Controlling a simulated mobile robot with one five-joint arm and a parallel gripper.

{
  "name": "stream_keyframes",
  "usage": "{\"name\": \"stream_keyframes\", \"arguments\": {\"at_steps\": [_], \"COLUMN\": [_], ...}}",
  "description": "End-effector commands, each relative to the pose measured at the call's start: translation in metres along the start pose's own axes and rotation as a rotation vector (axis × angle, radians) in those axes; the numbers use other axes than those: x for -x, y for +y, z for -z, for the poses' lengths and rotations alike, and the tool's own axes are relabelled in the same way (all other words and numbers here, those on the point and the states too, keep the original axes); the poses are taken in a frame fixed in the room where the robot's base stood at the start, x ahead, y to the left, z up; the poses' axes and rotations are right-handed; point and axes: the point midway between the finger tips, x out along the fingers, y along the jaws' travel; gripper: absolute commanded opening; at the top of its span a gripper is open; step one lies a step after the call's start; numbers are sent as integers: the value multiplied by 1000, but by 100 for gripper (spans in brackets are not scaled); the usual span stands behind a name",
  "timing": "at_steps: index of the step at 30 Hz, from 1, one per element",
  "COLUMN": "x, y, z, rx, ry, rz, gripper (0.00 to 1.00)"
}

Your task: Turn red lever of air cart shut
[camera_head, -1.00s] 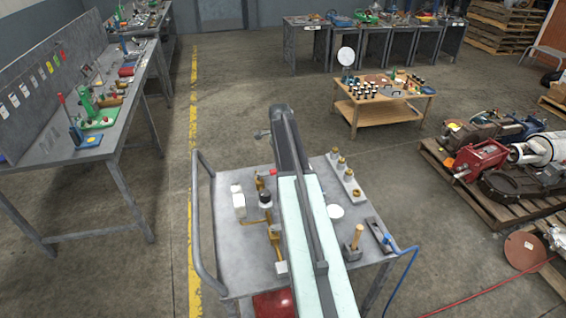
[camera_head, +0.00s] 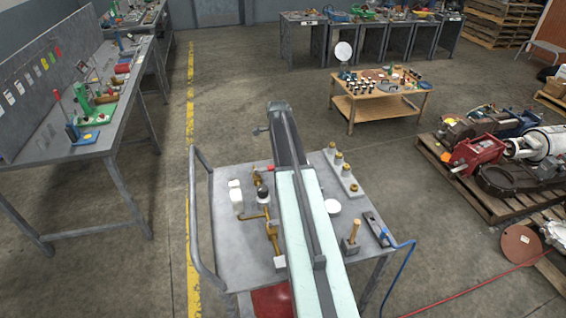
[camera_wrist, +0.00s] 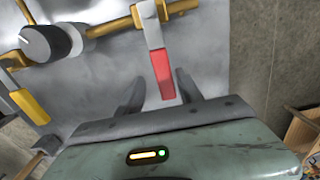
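The air cart (camera_head: 225,262) is a grey metal cart below my arm in the head view. Its red lever (camera_wrist: 162,76) shows in the wrist view, with a white upper part joined to a brass valve on a brass pipe (camera_wrist: 112,25). Only a small red bit of it shows beside my arm in the head view (camera_head: 270,167). My gripper (camera_wrist: 159,92) is open, its two dark fingers apart on either side of the lever's red end. I see a gap on both sides; whether the lever lies at finger depth is unclear. My arm hides part of the cart top.
A gauge with a dark cap (camera_wrist: 45,42) sits left of the lever. A white block (camera_head: 236,200), a wooden-handled tool (camera_head: 353,236) and a strip with brass fittings (camera_head: 343,172) stand on the cart. The cart's handrail (camera_head: 194,225) rises at left.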

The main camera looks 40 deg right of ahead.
Motion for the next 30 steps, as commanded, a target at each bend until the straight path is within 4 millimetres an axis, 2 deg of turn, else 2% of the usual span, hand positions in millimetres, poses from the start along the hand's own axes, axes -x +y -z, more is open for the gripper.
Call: {"name": "stream_keyframes", "arguments": {"at_steps": [11, 14, 24, 30], "x": [6, 17, 76, 79], "y": [-2, -2, 1, 2], "z": [0, 0, 1, 2], "rx": [1, 1, 1, 0], "ry": [0, 0, 0, 0], "rz": [4, 4, 3, 2], "gripper": [44, 44, 44, 44]}}
